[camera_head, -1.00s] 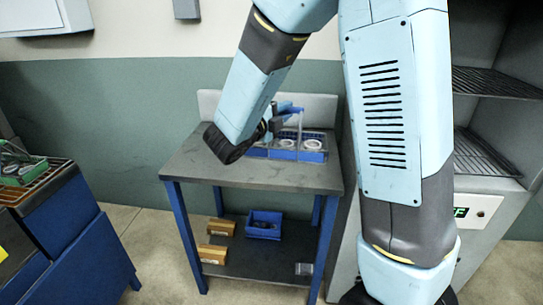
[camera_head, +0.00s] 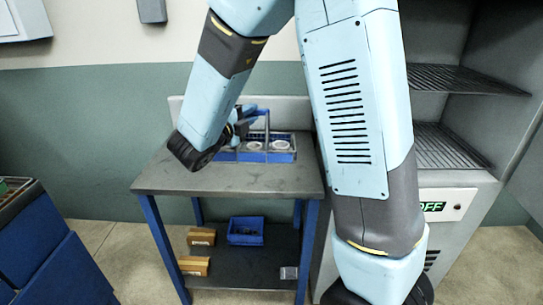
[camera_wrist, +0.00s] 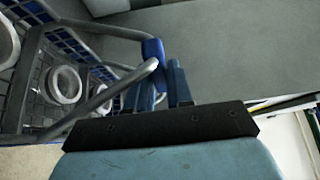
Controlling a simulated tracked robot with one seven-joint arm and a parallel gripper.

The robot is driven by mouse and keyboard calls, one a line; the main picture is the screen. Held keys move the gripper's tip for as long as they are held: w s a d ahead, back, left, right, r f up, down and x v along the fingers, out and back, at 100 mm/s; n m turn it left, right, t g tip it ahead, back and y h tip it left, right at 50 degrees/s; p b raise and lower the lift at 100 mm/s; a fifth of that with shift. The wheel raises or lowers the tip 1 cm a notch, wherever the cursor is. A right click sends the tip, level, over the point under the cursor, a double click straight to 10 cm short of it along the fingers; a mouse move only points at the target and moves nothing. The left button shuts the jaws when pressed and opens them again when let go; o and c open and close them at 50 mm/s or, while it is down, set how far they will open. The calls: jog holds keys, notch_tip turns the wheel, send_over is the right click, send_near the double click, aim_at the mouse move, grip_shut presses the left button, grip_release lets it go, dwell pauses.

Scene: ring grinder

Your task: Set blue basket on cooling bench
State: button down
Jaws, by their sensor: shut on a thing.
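The blue basket (camera_head: 262,152), a grey wire frame with blue sides and a tall handle, shows at the back of the grey-topped bench (camera_head: 280,180). White rings lie inside it. My gripper (camera_head: 243,118) is shut on the basket's handle, partly hidden behind my forearm. I cannot tell whether the basket's bottom touches the bench top. In the wrist view the basket (camera_wrist: 38,85) is at the left, and the blue handle grip (camera_wrist: 152,50) lies at the fingers of my gripper (camera_wrist: 163,88).
The bench's lower shelf holds a small blue bin (camera_head: 246,230) and brown boxes (camera_head: 196,265). A cabinet with wire racks (camera_head: 445,147) stands at the right. A blue cabinet (camera_head: 60,255) stands at the lower left. The bench's front top is clear.

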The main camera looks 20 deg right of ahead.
jog(key=w+d+f, duration=0.7)
jog(key=w+f, duration=0.4)
jog(key=f, duration=0.1)
jog(key=shift+w+d+f, duration=0.25)
jog(key=shift+f, duration=0.15)
jog(key=c, duration=1)
grip_release()
jog(key=shift+s, duration=0.1)
